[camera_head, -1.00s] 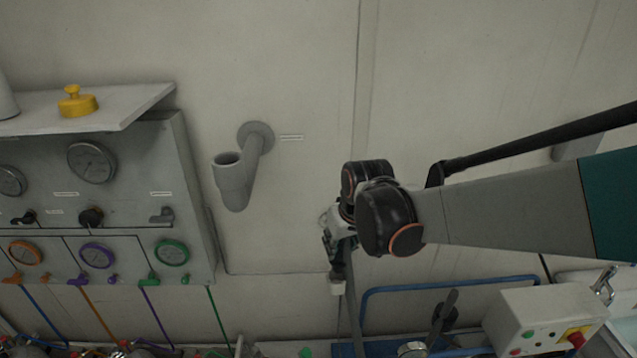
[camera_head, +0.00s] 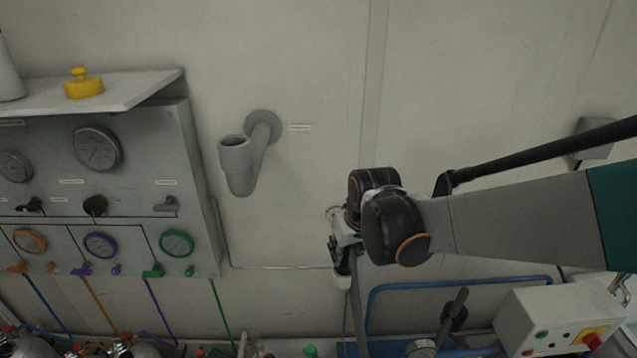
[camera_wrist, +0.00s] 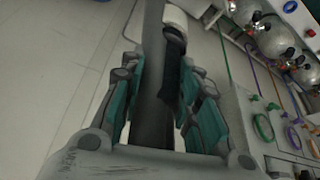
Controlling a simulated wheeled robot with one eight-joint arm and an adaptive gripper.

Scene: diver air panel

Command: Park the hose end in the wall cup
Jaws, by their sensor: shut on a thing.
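The wall cup (camera_head: 236,165) is a grey, open-topped tube on a bent arm fixed to the wall by a round flange, left of my arm in the head view. My gripper (camera_head: 343,262) is to the right of the cup and lower in the picture, apart from it. In the wrist view my gripper (camera_wrist: 160,110) is shut on the dark hose (camera_wrist: 154,60), which runs between the teal fingers. A pale end piece (camera_wrist: 174,18) shows beyond the fingers. In the head view the hose (camera_head: 355,310) hangs below my gripper; its grip is partly hidden by my wrist.
A gauge panel (camera_head: 130,135) stands left of the cup, under a shelf (camera_head: 135,92) with a yellow knobbed object (camera_head: 83,84). A blue rail (camera_head: 450,284) and a control box (camera_head: 555,320) are at lower right. The wall between cup and gripper is clear.

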